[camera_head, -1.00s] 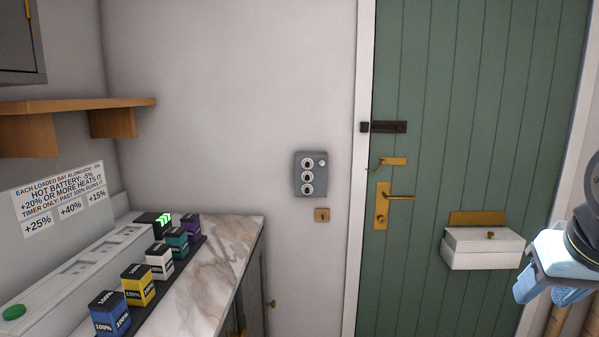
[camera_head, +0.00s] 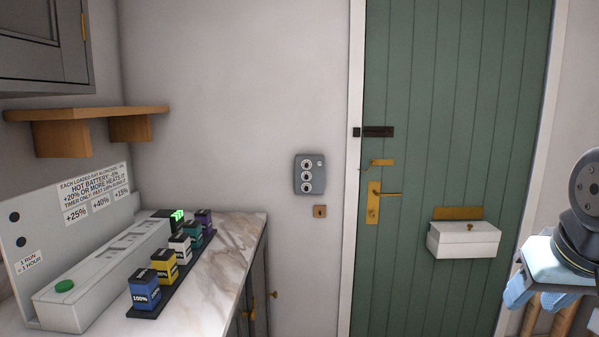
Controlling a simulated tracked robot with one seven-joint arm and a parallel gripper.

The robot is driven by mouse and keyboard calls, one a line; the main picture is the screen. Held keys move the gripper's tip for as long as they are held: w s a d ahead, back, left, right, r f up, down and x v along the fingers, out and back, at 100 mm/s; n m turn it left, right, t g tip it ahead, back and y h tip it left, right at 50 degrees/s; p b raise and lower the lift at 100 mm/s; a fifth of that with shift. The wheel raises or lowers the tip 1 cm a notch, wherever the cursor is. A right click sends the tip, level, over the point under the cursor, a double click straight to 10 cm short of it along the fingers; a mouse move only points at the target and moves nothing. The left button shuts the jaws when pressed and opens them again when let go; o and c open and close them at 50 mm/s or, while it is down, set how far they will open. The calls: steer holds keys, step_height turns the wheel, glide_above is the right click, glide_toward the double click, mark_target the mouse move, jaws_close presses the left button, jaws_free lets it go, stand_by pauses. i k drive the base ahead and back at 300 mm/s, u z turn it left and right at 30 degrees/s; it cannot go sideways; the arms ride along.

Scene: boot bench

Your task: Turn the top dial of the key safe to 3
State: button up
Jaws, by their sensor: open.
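The key safe (camera_head: 310,174) is a small grey box on the pale wall, left of the green door. Three round dials run down its front; the top dial (camera_head: 306,164) is the uppermost, and its number is too small to read. A small round light-coloured knob sits at the box's upper right. Part of my arm shows at the right edge, with light blue parts of my gripper (camera_head: 545,275) at its lower end. My gripper is far to the right of the key safe and apart from it. Its fingertips are not clearly visible, and nothing shows held in it.
A marble counter (camera_head: 228,245) at left holds a charger (camera_head: 95,285) and a row of coloured batteries (camera_head: 168,265). A wooden shelf (camera_head: 85,113) juts out above. The green door (camera_head: 455,120) carries a white box (camera_head: 463,239).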

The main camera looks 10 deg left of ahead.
mark_target(306, 163)
steer(key=z, duration=0.2)
steer(key=i, duration=0.85)
steer(key=u, duration=0.1)
